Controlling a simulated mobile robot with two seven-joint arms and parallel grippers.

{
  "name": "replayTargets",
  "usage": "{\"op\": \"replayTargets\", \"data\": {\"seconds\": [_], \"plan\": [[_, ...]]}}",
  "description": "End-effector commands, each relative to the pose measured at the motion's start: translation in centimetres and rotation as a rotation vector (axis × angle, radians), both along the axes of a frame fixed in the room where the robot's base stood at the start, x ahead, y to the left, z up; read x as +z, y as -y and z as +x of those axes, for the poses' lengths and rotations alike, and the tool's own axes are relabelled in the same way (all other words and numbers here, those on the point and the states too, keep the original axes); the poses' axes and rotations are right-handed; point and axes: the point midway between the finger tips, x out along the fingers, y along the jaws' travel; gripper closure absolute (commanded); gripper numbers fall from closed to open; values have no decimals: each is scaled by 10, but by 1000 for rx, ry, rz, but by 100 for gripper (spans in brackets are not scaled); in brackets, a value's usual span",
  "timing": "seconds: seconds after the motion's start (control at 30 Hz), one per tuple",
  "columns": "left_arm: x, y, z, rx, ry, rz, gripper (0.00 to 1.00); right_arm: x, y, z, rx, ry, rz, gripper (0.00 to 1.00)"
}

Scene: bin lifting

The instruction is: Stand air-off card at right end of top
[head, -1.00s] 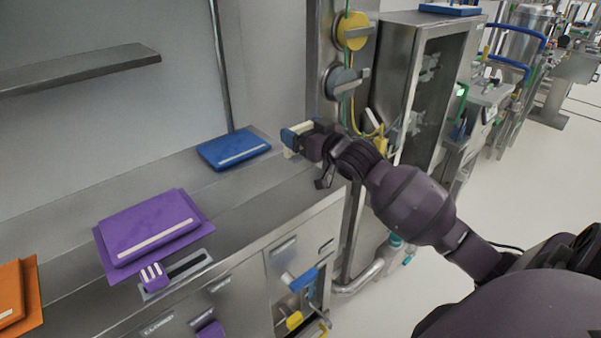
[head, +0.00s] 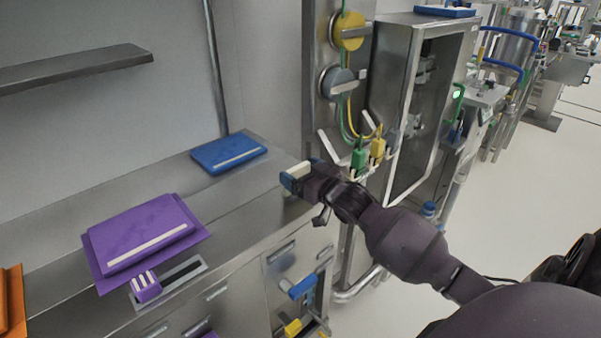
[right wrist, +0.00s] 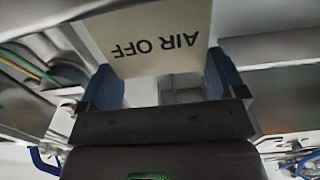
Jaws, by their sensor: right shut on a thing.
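The air-off card (right wrist: 150,40) is a cream plate with dark "AIR OFF" lettering, upside down in the right wrist view. My right gripper (right wrist: 165,85) is shut on it, with a blue fingertip at each side. In the head view my right gripper (head: 293,178) holds the card (head: 299,169) near the right end of the steel top (head: 262,186). I cannot tell whether the card touches the top. My left gripper is not in view.
A blue pack (head: 228,152) lies on the top left of my gripper. A purple pack (head: 140,236) and a slot with a purple handle (head: 146,288) are further left. Yellow (head: 347,31) and grey (head: 340,82) knobs are on the panel behind. A steel cabinet (head: 421,90) stands right.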

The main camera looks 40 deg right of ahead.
Motion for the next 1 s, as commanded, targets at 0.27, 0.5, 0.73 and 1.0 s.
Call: {"op": "replayTargets", "data": {"seconds": [0.27, 0.5, 0.73, 1.0], "plan": [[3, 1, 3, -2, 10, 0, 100, -2, 0, 0, 0, 1, 0, 48], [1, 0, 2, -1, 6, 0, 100, -1, 0, 0, 0, 1, -1, 0], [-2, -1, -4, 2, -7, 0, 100, 2, 1, -7, 0, 1, 0, 0], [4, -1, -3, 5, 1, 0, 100, 2, 4, -49, -1, 0, -1, 0]]}}
